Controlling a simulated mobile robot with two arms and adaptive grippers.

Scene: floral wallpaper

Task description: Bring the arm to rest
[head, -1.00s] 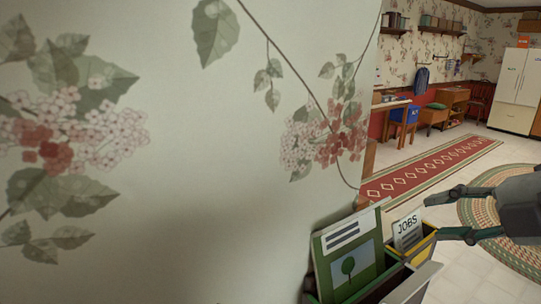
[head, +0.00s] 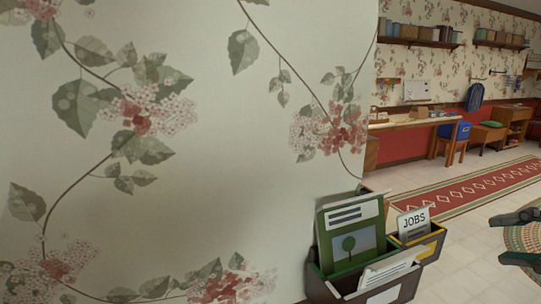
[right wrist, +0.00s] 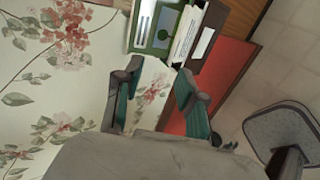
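My right gripper (head: 497,239) shows at the right edge of the head view, its fingers spread and empty; most of its arm is cut off by the frame. In the right wrist view the two fingers (right wrist: 158,70) are apart with nothing between them. My left gripper is not in view.
A floral-papered wall (head: 200,130) fills the left, close by. To the right lie open tiled floor (head: 465,245), a red runner (head: 470,190) and a round braided rug (head: 527,236). A desk (head: 410,122) and chair (head: 454,140) stand at the back.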

